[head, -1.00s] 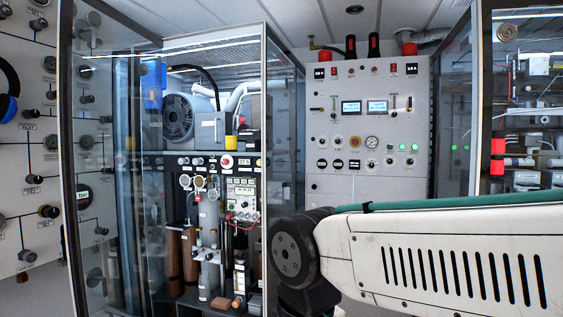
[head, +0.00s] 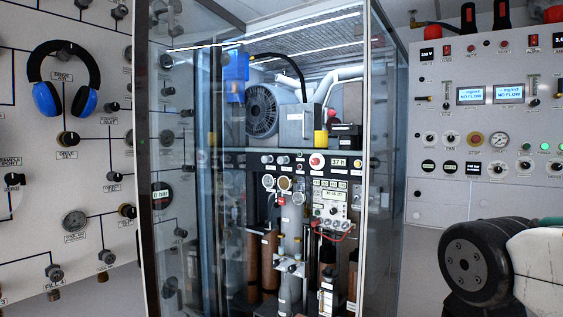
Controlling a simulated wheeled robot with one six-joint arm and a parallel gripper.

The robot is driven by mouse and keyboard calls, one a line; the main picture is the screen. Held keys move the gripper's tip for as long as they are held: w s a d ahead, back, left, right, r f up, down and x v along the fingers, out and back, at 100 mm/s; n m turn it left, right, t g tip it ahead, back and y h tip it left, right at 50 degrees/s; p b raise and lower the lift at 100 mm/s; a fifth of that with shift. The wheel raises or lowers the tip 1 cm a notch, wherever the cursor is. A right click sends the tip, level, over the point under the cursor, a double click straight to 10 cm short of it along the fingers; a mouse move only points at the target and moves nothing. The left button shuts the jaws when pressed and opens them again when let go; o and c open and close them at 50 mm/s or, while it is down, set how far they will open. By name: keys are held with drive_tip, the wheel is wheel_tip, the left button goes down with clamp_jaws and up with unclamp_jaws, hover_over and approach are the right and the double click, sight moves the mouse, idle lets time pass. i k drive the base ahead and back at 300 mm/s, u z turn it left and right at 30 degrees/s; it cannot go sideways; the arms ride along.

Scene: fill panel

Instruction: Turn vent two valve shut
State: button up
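A pale fill panel (head: 25,120) with black valve knobs, gauges and black flow lines fills the left of the head view. Its knobs include one at mid-height (head: 68,138), one at the left edge (head: 14,180) and one low down (head: 54,272). The labels are mostly too small to read, and I cannot tell which knob is the vent two valve. A dark joint and white link of my own arm show at the lower right. My gripper is outside the picture.
Blue-and-black headphones (head: 46,98) hang on the panel. A glass-sided cabinet (head: 152,270) with a compressor (head: 263,112) and cylinders stands in the middle, hiding part of the panel. A control panel (head: 440,200) with two displays is at right.

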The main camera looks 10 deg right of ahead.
sight(280, 160)
drive_tip(key=u, duration=0.5)
drive_tip(key=k, duration=0.6)
drive_tip(key=u, duration=0.8)
drive_tip(key=i, duration=1.15)
drive_tip(key=z, duration=1.1)
drive_tip(key=i, duration=0.5)
drive_tip(key=z, duration=0.5)
